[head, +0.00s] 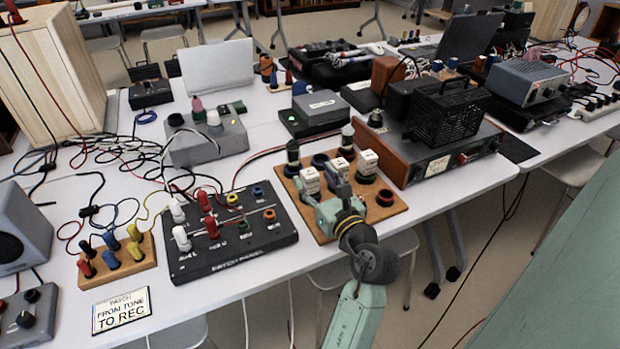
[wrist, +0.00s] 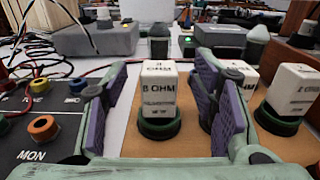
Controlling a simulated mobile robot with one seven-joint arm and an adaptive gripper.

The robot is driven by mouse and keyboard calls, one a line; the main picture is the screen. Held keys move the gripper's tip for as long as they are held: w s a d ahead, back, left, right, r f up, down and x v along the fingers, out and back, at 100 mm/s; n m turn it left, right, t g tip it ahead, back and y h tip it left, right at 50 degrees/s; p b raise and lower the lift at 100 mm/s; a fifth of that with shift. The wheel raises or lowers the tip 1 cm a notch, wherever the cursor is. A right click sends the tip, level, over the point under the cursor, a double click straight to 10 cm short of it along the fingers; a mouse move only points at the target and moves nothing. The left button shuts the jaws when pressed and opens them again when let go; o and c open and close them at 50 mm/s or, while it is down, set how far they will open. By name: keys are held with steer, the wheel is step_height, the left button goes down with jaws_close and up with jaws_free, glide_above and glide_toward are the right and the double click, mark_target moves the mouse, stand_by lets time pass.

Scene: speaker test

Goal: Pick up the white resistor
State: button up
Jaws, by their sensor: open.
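Three white resistor blocks stand upright in dark ring sockets on a brown wooden board (head: 322,222). The left white resistor (head: 310,180) reads "8 OHM" in the wrist view (wrist: 158,92) and sits in a green-rimmed socket. The middle white resistor (head: 339,171) is partly hidden behind my right finger in the wrist view. The right white resistor (head: 367,161) also shows at the right of the wrist view (wrist: 292,91), its label not clearly readable. My gripper (wrist: 160,108) is open, with purple-padded fingers apart and the left resistor seen between them. It is at the board's front edge in the head view.
A black patch panel (head: 230,240) lies left of the board. An amplifier (head: 440,150) with a black cage stands close at the right. Dark-capped posts and a grey box (head: 320,105) are behind. Cables spread over the left table.

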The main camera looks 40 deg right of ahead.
steer(key=shift+x, duration=0.75)
steer(key=shift+a, duration=0.1)
steer(key=shift+c, duration=0.3)
jaws_close()
